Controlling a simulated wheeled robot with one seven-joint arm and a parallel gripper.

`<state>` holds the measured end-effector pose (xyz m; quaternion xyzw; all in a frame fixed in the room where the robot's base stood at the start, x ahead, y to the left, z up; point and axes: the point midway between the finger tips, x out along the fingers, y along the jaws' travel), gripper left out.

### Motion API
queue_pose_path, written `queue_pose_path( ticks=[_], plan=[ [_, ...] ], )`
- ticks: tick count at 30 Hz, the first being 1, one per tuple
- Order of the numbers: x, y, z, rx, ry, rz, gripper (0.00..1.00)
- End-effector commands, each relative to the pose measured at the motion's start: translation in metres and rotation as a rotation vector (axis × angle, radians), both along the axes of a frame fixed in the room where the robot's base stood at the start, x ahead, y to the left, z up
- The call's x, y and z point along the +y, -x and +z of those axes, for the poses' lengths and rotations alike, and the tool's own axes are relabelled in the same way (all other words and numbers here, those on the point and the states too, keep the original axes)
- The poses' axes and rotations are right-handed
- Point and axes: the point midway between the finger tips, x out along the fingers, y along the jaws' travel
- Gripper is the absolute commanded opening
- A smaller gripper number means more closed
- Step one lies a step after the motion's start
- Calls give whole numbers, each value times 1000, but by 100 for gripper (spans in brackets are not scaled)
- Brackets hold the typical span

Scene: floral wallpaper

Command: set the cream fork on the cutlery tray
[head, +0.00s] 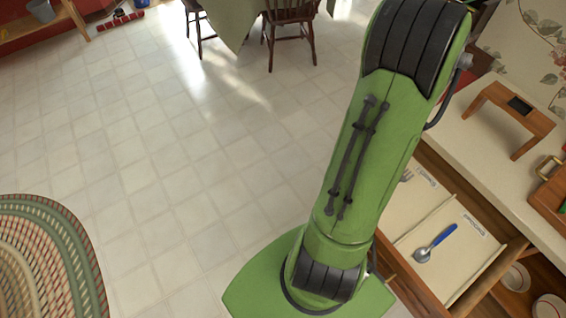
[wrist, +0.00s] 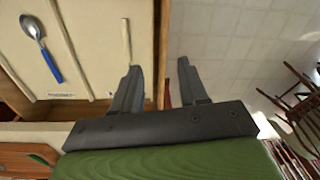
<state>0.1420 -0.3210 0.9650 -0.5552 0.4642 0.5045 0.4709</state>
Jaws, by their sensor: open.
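The cutlery tray (head: 462,262) is a cream, divided, labelled insert in an open wooden drawer; it also shows in the wrist view (wrist: 82,25). In the wrist view a cream handle (wrist: 125,38), apparently the fork's, lies in the compartment right of the divider, its lower end hidden by my left finger. In the head view only grey fork tines (head: 406,175) show beside my arm. A blue-handled spoon (head: 436,243) lies in the other compartment, also in the wrist view (wrist: 40,45). My gripper (wrist: 158,67) is open, nothing visibly held, its left finger overlapping the handle; the height gap is unclear.
A pale countertop (head: 480,135) with a small wooden stand (head: 515,112) lies beside the drawer. Dishes (head: 517,277) stand below at lower right. A dark red piece (wrist: 167,92) shows between my fingers, unclear.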

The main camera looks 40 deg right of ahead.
Motion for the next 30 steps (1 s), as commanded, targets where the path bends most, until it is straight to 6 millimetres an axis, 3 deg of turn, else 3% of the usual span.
queue_pose_path(
  ticks=[1,3,5,6,9,13,15,18,30],
  plan=[
    [25,-35,30,-40,36,137,43],
    [69,-70,66,-81,74,324,43],
    [112,-90,94,-118,109,493,43],
    [143,-98,112,-144,134,609,43],
    [219,-96,148,-209,207,907,43],
    [288,-65,171,-281,297,1223,43],
    [305,-50,176,-307,333,1328,43],
    [316,-38,178,-325,358,1401,43],
    [317,-38,178,-327,361,1407,43]
  ],
)
